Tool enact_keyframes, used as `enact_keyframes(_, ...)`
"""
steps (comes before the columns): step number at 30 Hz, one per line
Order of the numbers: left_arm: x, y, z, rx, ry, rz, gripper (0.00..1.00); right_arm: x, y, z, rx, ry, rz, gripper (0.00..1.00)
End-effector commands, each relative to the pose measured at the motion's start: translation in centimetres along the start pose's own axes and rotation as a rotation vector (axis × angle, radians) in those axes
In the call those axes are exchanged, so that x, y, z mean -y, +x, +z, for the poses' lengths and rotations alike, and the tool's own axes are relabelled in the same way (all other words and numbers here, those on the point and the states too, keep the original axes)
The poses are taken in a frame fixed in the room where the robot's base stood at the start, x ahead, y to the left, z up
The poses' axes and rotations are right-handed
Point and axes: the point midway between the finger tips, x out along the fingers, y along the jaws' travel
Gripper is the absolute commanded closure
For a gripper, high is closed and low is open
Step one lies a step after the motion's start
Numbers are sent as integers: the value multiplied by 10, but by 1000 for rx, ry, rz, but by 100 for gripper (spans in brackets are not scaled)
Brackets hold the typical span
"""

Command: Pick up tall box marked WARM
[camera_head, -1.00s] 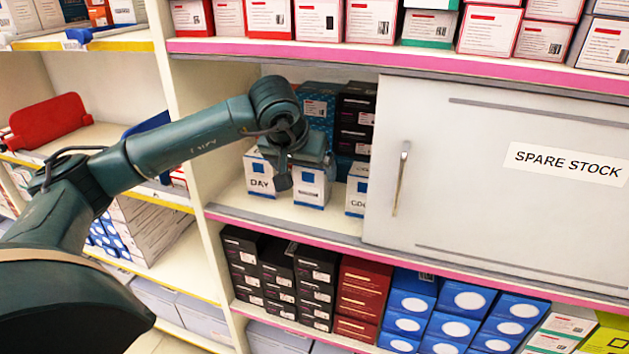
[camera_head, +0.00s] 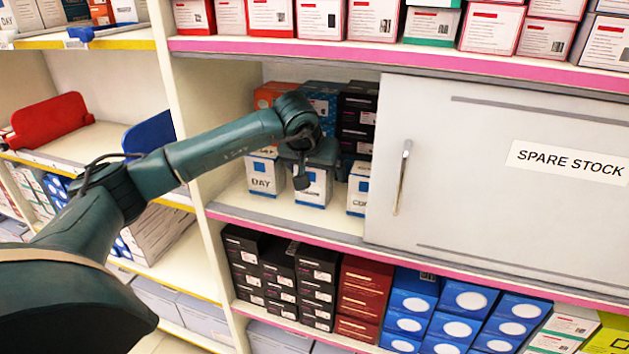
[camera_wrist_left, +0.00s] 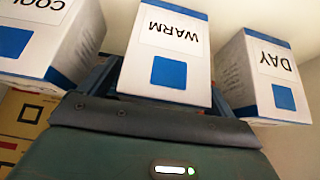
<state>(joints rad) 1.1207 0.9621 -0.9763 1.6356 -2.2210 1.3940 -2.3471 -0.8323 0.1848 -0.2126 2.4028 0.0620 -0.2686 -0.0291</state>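The tall white box marked WARM (camera_wrist_left: 172,45) with a blue square fills the middle of the left wrist view, upside down there. In the head view the middle white box (camera_head: 312,192) stands on the cabinet shelf, its upper part hidden by my left gripper (camera_head: 306,163). In the wrist view the dark fingers show on both sides of the WARM box near its blue-edged end; they look open around it, and I see no clear grip. The DAY box (camera_head: 262,180) stands to its left and the COOL box (camera_head: 358,190) to its right. My right gripper is out of view.
The sliding door marked SPARE STOCK (camera_head: 500,180) closes off the right part of the cabinet. Dark boxes (camera_head: 357,115), blue ones and an orange box (camera_head: 275,94) stand behind the white row. A side panel (camera_head: 205,120) bounds the left.

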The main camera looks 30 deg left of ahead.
Motion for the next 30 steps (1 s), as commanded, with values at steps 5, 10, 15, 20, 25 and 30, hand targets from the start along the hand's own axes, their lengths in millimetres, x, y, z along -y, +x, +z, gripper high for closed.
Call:
enact_keyframes(5, 0, 0, 0, 0, 0, 0, 24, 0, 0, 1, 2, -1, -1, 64)
enact_keyframes(10, 0, 0, 0, 0, 0, 0, 38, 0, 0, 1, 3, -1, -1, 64)
enact_keyframes(15, 0, 0, 0, 0, 0, 0, 52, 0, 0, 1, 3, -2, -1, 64)
enact_keyframes(20, 0, -1, 0, -1, -1, 0, 62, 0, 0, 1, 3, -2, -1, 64)
enact_keyframes(25, 0, -1, -1, -1, -1, 0, 62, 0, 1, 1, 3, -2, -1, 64)
enact_keyframes(30, 0, -6, -4, -3, -1, 1, 62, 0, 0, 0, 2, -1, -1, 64)
